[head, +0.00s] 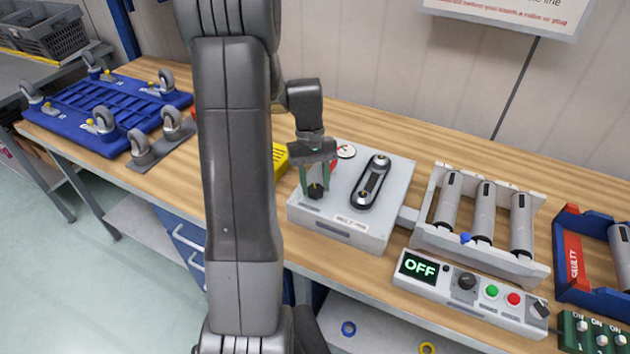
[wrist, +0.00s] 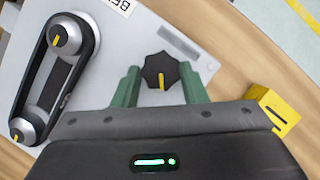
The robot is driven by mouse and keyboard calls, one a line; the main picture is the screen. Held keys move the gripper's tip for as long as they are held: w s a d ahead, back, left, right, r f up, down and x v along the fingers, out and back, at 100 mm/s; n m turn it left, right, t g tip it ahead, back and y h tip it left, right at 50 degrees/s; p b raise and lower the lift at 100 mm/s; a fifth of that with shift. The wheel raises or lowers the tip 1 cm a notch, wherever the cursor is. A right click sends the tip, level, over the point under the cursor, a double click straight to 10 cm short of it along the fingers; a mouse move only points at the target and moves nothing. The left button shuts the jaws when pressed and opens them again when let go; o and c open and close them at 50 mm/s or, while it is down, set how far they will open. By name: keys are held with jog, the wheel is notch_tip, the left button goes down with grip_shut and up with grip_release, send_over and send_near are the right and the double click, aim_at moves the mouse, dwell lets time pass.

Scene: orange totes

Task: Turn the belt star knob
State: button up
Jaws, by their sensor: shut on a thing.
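The black star knob (head: 316,191) stands on the left part of a light grey belt box (head: 345,235). In the wrist view the star knob (wrist: 154,66) shows a yellow pointer mark, which points towards my gripper's palm. My gripper (head: 313,188) comes down from above, with its green fingers on either side of the knob. It is shut on the knob; in the wrist view the fingers (wrist: 158,85) flank it left and right. A black belt loop on two pulleys (head: 370,182) lies on the box beside the knob. A round dial (head: 346,151) sits behind, partly hidden by my gripper.
A yellow block (head: 280,156) stands close behind my arm; it also shows in the wrist view (wrist: 272,108). To the right are a roller frame (head: 480,255) and a control panel (head: 470,290) reading OFF. A blue wheeled dolly (head: 100,105) lies upturned at the left.

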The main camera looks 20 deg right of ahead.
jog(key=o, duration=1)
jog(key=b+v, duration=0.1)
jog(key=v, duration=1.2)
jog(key=shift+r, duration=0.45)
jog(key=p+x, duration=0.1)
jog(key=x, duration=1.3)
jog(key=shift+w, duration=0.2)
